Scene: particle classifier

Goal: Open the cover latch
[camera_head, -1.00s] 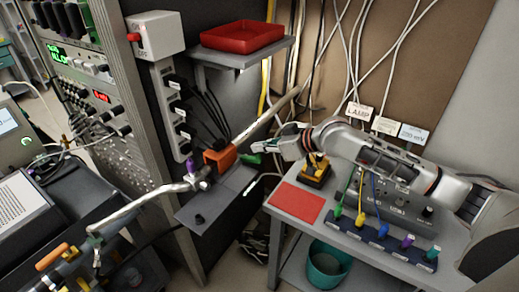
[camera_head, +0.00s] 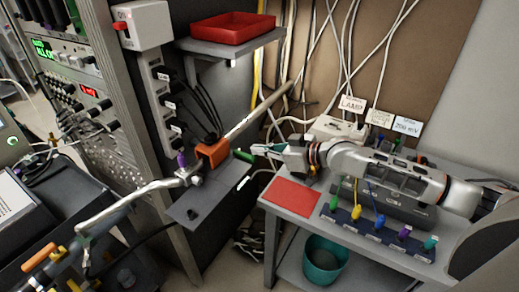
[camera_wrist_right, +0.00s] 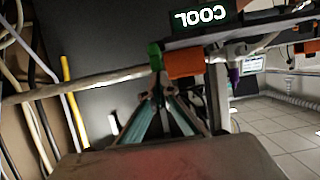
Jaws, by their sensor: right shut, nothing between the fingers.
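The glass tube (camera_head: 258,112) runs through an orange cover (camera_head: 212,152) above a small dark shelf. A green tab, which looks like the cover latch (camera_head: 243,155), sticks out to the right of the cover. In the right wrist view the green latch (camera_wrist_right: 155,55) stands beside the orange cover (camera_wrist_right: 184,63). My right gripper (camera_head: 262,150) is shut and empty, its tips pointing left just short of the latch. In the wrist view its fingertips (camera_wrist_right: 158,84) meet just below the latch; I cannot tell whether they touch. My left gripper is not in view.
The dark shelf (camera_head: 208,212) lies below the cover. A wall shelf with a red tray (camera_head: 232,28) is above. A grey table with a red mat (camera_head: 290,198) and colored plugs stands right, with a teal bin (camera_head: 325,262) beneath. An instrument rack stands left.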

